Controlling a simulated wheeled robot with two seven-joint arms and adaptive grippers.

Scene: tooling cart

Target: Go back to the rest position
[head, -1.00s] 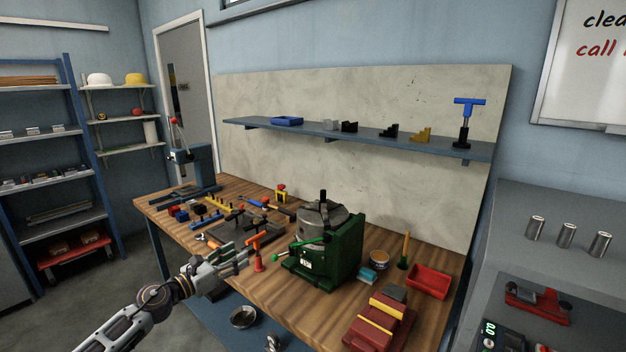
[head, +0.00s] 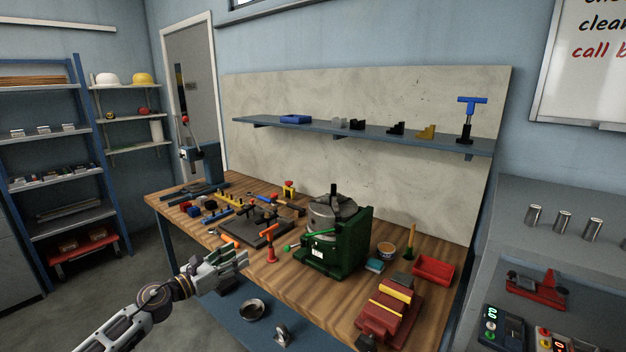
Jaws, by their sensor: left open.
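My left gripper (head: 240,258) reaches in from the lower left, with its grey fingers in front of the workbench's (head: 310,290) near edge. It is open, with nothing seen between the fingers. A small red and orange T-handled tool (head: 270,246) stands upright on the bench just to the right of the fingertips, apart from them. The green rotary fixture (head: 345,252), with a grey round top and a green-knobbed lever, stands further right. My right gripper is not in view.
A metal bowl (head: 252,310) sits below on the lower shelf.

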